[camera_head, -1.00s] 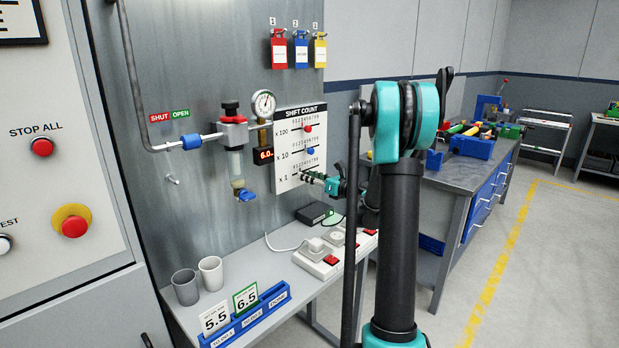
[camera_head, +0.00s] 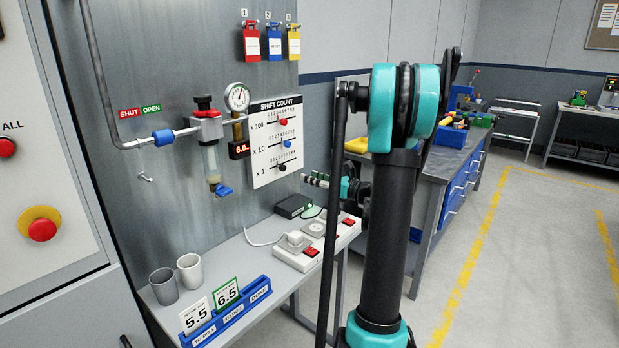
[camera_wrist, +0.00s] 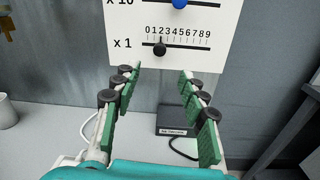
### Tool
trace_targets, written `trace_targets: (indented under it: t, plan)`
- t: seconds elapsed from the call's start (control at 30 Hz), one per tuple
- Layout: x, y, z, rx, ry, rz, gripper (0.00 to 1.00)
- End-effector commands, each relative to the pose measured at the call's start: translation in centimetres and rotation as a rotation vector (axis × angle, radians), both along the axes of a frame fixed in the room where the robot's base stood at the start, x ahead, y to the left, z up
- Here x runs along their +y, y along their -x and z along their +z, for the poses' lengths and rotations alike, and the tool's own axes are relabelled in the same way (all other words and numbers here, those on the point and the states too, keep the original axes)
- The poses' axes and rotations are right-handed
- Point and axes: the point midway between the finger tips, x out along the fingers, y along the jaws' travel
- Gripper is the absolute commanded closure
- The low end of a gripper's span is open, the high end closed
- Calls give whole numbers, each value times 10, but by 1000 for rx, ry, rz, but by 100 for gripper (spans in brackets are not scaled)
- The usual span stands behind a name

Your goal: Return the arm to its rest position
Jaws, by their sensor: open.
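My gripper (camera_wrist: 160,95) is open and empty in the wrist view, its two green-padded fingers spread apart. Past the fingers, the wrist view shows the lower part of the white SHIFT COUNT board (camera_wrist: 180,50), with its black x 1 slider (camera_wrist: 160,49) near the low digits. In the head view my gripper (camera_head: 318,180) shows just right of the SHIFT COUNT board (camera_head: 262,165), above the shelf. My dark arm with teal joints stands in the foreground and hides part of the workbench behind it.
A gauge (camera_head: 237,97) and a valve (camera_head: 206,125) are on the panel. Floor at right is clear.

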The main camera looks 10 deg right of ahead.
Motion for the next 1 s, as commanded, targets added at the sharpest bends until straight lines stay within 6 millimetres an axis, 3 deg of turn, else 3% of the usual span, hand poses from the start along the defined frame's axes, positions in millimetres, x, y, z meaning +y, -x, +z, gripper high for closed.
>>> trace_targets:
  t: [0.23,0.37,0.53,0.7,0.87,1.0]
  plan:
    - [5,2,-1,-4,24,6,57]
    - [32,19,-14,-29,198,48,57]
    - [89,73,-52,-129,671,212,57]
    - [120,144,-98,-289,1170,470,57]
    - [122,212,-137,-470,1582,772,57]
    - [107,266,-165,-646,1886,1080,57]
